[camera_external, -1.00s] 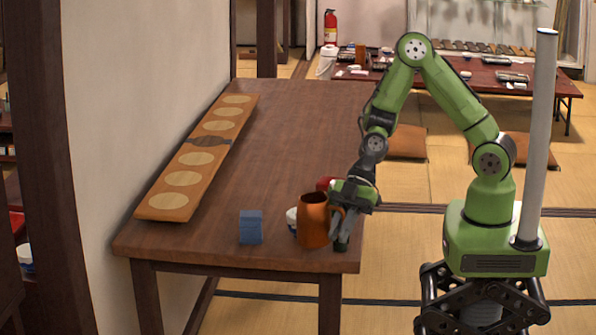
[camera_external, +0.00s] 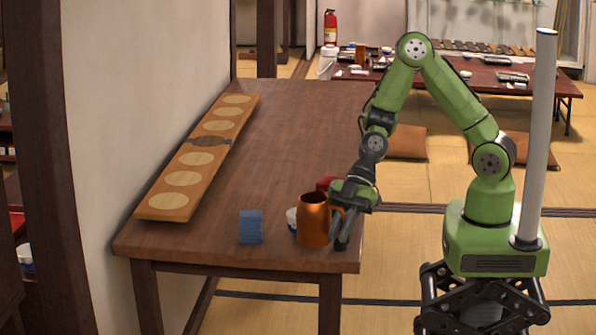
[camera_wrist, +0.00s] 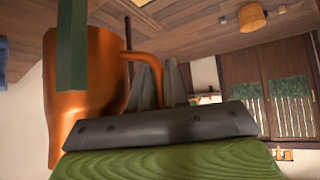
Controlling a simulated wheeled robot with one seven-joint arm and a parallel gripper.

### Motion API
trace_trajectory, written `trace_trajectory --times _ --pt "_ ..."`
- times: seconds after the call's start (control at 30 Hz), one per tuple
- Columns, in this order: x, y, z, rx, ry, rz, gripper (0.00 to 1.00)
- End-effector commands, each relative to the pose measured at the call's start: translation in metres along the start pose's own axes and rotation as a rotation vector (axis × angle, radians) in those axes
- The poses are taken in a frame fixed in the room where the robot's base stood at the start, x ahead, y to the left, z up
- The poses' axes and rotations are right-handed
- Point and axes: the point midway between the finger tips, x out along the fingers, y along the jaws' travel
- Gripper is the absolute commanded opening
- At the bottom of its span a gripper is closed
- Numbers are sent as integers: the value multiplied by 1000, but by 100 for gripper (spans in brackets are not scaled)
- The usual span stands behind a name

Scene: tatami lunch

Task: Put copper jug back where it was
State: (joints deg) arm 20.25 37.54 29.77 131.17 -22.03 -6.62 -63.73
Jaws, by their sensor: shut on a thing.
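The copper jug (camera_external: 314,222) is upright at the near right end of the dark wooden table (camera_external: 285,135). Whether its base touches the tabletop is hard to tell. My gripper (camera_external: 343,236) is on its right side, shut on the handle, fingers pointing down. In the wrist view the jug (camera_wrist: 102,75) fills the left part, and its handle runs to the fingers of my gripper (camera_wrist: 163,78). A dark green bar covers part of the jug there.
A blue box (camera_external: 250,227) stands left of the jug. A white and blue cup (camera_external: 291,219) is partly hidden behind the jug, and a red thing (camera_external: 324,184) shows behind my gripper. A long board with pale discs (camera_external: 168,213) lies along the wall. The table's middle is clear.

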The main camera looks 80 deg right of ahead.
Motion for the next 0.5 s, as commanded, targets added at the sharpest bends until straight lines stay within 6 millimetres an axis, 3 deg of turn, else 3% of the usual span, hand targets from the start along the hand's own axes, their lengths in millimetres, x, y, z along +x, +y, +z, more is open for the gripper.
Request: trace_trajectory --times 0.5 --pt "-61 3 -62 -5 2 5 0"
